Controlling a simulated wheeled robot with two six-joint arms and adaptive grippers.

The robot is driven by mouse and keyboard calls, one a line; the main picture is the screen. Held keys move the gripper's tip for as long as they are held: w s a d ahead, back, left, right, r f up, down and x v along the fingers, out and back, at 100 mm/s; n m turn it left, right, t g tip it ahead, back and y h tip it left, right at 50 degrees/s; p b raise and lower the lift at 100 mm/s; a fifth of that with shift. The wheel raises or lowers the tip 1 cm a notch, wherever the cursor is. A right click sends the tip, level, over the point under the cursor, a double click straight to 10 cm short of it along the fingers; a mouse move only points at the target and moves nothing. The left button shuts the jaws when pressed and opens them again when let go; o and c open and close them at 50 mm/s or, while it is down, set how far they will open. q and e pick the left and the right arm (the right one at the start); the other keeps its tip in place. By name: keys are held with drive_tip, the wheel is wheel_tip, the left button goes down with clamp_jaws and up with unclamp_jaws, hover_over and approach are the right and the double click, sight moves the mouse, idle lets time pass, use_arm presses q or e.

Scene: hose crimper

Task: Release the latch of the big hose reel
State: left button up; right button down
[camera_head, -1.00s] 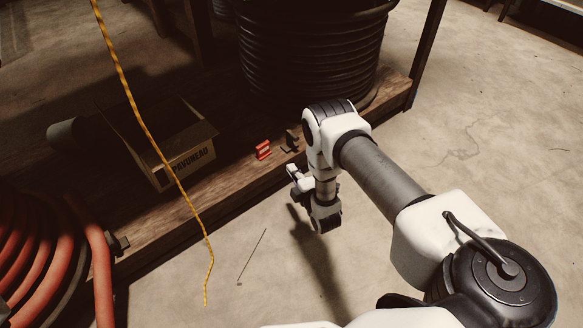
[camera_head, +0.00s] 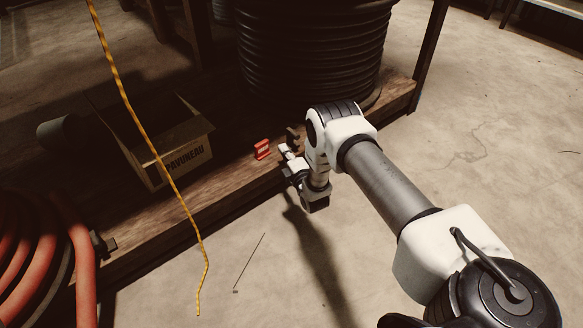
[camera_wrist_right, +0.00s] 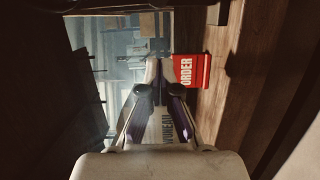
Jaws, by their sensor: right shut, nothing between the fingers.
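The big hose reel (camera_head: 312,52) is a tall stack of black coils on the wooden shelf at the top middle of the head view. A small dark bracket (camera_head: 293,136) sits near the shelf's front edge below it; I cannot tell for certain whether it is the latch. My right gripper (camera_head: 284,151) is at the shelf edge, close beside the bracket, with no contact visible. In the right wrist view its fingertips (camera_wrist_right: 159,70) are together and empty. A red piece lettered "ORDER" (camera_wrist_right: 188,71) lies just right of them there. My left gripper is not in view.
The red piece (camera_head: 262,149) stands on the shelf left of the gripper. An open cardboard box (camera_head: 184,160) stands farther left. Orange hose coils (camera_head: 35,255) fill the lower left. A yellow cord (camera_head: 150,140) hangs in front. The floor right of the shelf is clear.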

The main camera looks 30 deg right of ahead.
drive_tip(key=shift+w+d+f+b, duration=0.15)
drive_tip(key=shift+w+b, duration=0.15)
drive_tip(key=shift+w, duration=0.25)
drive_tip(key=shift+w+d+f+b, duration=0.15)
drive_tip(key=shift+w+b, duration=0.1)
drive_tip(key=shift+w, duration=0.3)
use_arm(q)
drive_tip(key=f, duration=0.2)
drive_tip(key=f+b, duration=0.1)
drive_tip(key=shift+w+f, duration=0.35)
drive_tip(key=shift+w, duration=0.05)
use_arm(e)
drive_tip(key=d, duration=0.3)
drive_tip(key=shift+d+r, duration=0.3)
drive_tip(key=shift+d, duration=0.05)
drive_tip(key=shift+s, duration=0.1)
